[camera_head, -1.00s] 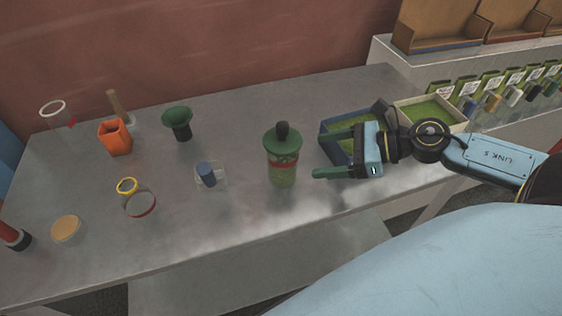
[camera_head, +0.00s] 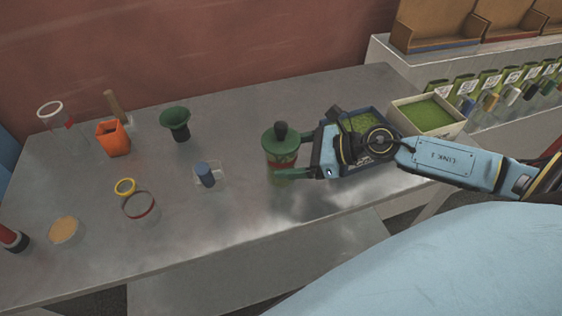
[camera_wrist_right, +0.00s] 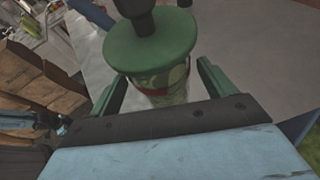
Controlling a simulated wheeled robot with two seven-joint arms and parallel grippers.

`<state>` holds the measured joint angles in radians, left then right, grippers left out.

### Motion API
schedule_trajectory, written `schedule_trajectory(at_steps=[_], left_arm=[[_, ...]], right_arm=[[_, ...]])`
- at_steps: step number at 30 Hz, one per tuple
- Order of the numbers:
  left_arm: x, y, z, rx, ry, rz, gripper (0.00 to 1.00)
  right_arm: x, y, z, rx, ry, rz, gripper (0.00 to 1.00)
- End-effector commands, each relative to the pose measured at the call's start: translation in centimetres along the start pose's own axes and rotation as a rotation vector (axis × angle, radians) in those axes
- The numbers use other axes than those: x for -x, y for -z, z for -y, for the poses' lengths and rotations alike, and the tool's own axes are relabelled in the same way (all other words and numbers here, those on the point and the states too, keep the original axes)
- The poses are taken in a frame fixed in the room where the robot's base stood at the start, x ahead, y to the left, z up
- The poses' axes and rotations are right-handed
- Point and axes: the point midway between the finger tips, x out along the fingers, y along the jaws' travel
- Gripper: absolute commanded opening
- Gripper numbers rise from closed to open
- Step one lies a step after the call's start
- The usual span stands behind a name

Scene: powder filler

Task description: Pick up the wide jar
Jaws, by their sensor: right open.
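The wide jar (camera_head: 281,157) stands upright on the metal table, with a wide green lid, a dark knob on top, and a red band over a green-patterned body. In the right wrist view the jar (camera_wrist_right: 164,85) stands ahead of the palm. My right gripper (camera_head: 292,156) is open, with green fingers reaching to either side of the jar from the right. In the wrist view the gripper (camera_wrist_right: 160,88) has one finger on each side of it; contact cannot be told. The lower finger hides part of the jar's body. My left gripper is not in view.
Left of the jar stand a blue cylinder in a clear holder (camera_head: 206,174), a green funnel (camera_head: 176,123), an orange cup (camera_head: 113,138) and a clear ring-rimmed jar (camera_head: 138,206). A blue tray (camera_head: 378,111) and a pale tray (camera_head: 459,128) hold green material. The table front is clear.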

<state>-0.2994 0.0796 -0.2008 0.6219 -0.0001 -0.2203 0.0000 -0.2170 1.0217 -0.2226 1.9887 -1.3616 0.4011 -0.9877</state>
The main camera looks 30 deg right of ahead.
Motion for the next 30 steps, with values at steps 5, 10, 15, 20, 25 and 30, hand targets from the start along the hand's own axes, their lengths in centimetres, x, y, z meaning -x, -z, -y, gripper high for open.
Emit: schedule_trajectory(at_steps=[5, 10, 15, 20, 25, 30], left_arm=[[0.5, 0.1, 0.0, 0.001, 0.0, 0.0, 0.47], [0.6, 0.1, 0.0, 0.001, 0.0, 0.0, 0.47], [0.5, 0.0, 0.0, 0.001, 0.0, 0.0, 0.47], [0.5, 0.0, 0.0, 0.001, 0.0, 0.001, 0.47], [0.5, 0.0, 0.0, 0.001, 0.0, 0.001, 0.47], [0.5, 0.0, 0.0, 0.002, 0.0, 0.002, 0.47]], right_arm=[[-1.9, -0.1, 0.1, -0.001, 0.001, 0.002, 0.82], [-2.5, 0.0, 0.1, -0.001, -0.001, 0.0, 0.82], [-2.5, 0.1, 0.1, -0.001, -0.001, -0.001, 0.82], [-2.5, 0.0, 0.1, -0.001, -0.001, -0.001, 0.64], [-2.5, 0.0, 0.1, 0.0, -0.001, -0.001, 0.42], [-2.5, -0.1, 0.1, 0.0, 0.0, 0.001, 0.35]])
